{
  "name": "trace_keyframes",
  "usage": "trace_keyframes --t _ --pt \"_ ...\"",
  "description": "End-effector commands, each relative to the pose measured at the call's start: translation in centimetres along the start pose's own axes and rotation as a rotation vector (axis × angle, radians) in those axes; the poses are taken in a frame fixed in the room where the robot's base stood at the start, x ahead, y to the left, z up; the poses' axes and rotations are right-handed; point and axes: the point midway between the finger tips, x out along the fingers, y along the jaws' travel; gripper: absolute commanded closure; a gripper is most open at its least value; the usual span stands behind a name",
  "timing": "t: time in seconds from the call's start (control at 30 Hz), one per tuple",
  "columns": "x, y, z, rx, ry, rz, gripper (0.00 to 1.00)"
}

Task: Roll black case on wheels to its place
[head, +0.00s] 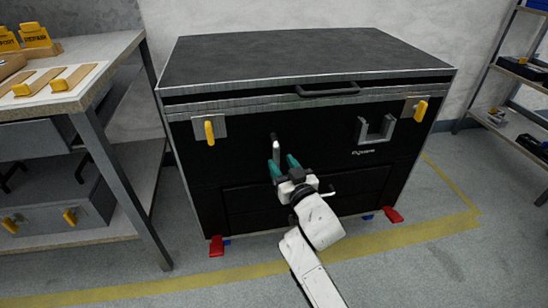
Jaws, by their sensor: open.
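The black case (300,60) stands upright against the back wall in the head view, with silver edge trim. Its front has a dark handle (327,89) at the top and a yellow latch at left (209,132) and at right (421,109). A grey bracket (375,130) sits on the front at right. Red tabs (216,246) and blue bits show at its lower corners; the wheels are mostly hidden. My gripper (283,165) is open in front of the case, near a light upright peg (275,146). I cannot tell whether it touches the case.
A workbench (110,50) with drawers below stands close at left. A shelf rack (492,65) with dark bins stands at right. Yellow floor tape (400,240) runs in front of the case and along its right side. The floor at front right is clear.

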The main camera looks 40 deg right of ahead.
Motion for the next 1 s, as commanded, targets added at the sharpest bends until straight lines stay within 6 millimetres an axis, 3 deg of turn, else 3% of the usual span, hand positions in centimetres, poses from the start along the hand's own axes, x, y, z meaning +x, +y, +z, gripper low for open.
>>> trace_keyframes --t 0.1,0.3,0.7,1.0 --pt "2.1 0.0 0.1 -0.001 0.003 0.000 0.54" --pt "4.4 0.0 0.1 0.001 0.001 0.000 0.54" --pt "5.1 0.0 0.0 0.000 -0.001 0.000 0.54" --pt "5.1 0.0 0.0 0.000 -0.001 0.000 0.81"
